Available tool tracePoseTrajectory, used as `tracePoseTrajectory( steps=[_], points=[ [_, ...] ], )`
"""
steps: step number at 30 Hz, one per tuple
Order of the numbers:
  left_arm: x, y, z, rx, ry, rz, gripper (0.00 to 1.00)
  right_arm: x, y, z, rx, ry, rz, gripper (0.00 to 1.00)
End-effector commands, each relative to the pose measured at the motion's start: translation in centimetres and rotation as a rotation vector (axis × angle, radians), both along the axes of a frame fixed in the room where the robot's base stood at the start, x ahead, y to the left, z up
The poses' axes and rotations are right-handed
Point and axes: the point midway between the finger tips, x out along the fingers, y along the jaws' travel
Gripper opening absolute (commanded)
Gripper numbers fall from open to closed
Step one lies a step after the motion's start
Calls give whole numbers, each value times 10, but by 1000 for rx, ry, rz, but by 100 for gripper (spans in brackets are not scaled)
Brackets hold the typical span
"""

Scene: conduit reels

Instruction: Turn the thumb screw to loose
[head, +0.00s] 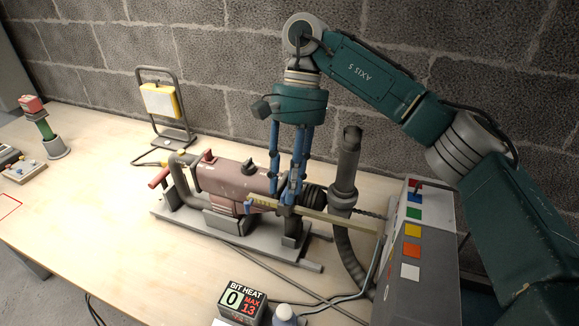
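A reddish drill-like machine (232,177) lies on a grey stand (185,215) in the middle of the table. A yellow marked bar (320,215) runs along its front side towards the right. My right gripper (284,196) points down over the machine's front end, with its blue fingers close to the bar. I cannot make out the thumb screw; the fingers cover that spot. Whether they are closed on it is too small to tell. My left gripper is not in view.
A grey panel with coloured squares (411,250) stands at the right, beside an upright dark hose (347,170). A work lamp (161,102) stands at the back. The table's left front is mostly clear.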

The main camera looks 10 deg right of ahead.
Motion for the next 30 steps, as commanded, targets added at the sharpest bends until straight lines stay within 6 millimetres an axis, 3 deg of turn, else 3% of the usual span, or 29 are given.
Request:
tracePoseTrajectory(
  steps=[15,30],
  points=[
    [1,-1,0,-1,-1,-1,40,32,-20,91,-3,-9,-4,31],
    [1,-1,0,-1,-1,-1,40,38,-24,110,1,-3,1,31]
  ],
)
